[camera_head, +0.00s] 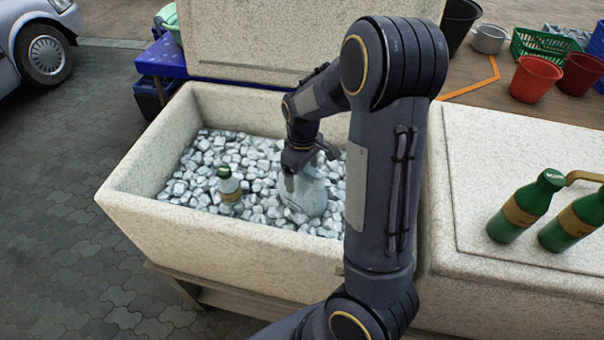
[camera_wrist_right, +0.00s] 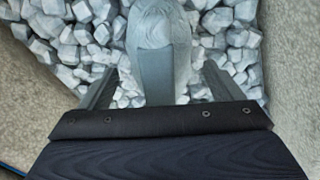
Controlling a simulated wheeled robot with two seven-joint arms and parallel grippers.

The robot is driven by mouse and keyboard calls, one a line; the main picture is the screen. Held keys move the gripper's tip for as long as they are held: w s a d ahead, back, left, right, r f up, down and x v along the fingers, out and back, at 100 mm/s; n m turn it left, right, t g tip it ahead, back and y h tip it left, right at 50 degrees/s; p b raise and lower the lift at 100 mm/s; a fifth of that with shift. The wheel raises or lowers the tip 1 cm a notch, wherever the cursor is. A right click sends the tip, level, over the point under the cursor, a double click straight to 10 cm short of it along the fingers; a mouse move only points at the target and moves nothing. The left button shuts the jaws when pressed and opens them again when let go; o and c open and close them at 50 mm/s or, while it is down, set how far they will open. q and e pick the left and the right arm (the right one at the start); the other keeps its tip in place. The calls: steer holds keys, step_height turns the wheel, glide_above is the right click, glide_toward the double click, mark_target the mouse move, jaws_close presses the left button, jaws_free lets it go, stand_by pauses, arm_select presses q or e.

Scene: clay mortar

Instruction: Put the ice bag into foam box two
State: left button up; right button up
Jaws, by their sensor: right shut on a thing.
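The ice bag (camera_head: 306,196) is a pale, translucent grey-blue bag inside the open foam box (camera_head: 190,228), at or just above the ice cubes; I cannot tell if it touches them. My right gripper (camera_head: 291,176) reaches down into this box and is shut on the top of the bag. In the right wrist view the bag (camera_wrist_right: 162,55) stands between the two fingers, with ice around it. A second foam box (camera_head: 510,185) at the right has its lid closed. No label shows which box is number two. My left gripper is out of view.
A green bottle (camera_head: 229,190) stands in the ice left of the bag. Two green bottles (camera_head: 526,206) stand on the closed lid. A raised lid (camera_head: 265,45) is behind the open box. Red buckets (camera_head: 535,78) and a green basket (camera_head: 545,45) are at the back right.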

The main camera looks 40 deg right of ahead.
steer(key=shift+f, duration=0.55)
steer(key=shift+f, duration=0.2)
steer(key=o, duration=1.9)
steer(key=shift+r, duration=0.6)
step_height(320, 180, up, 11)
steer(key=s+a+r+m+t+y, duration=0.1)
steer(key=s+a+t, duration=0.1)
steer(key=s+a, duration=0.2)
steer(key=s+a+r+m+t+y, duration=0.1)
steer(key=s+a+m, duration=0.1)
steer(key=s+a, duration=0.3)
steer(key=s+a+r+m+t+y, duration=0.1)
steer(key=s+a+m+t, duration=0.1)
steer(key=s+a, duration=0.3)
steer(key=shift+s+a+t+y, duration=0.1)
steer(key=shift+s+t+y, duration=0.25)
steer(key=shift+s, duration=1.6)
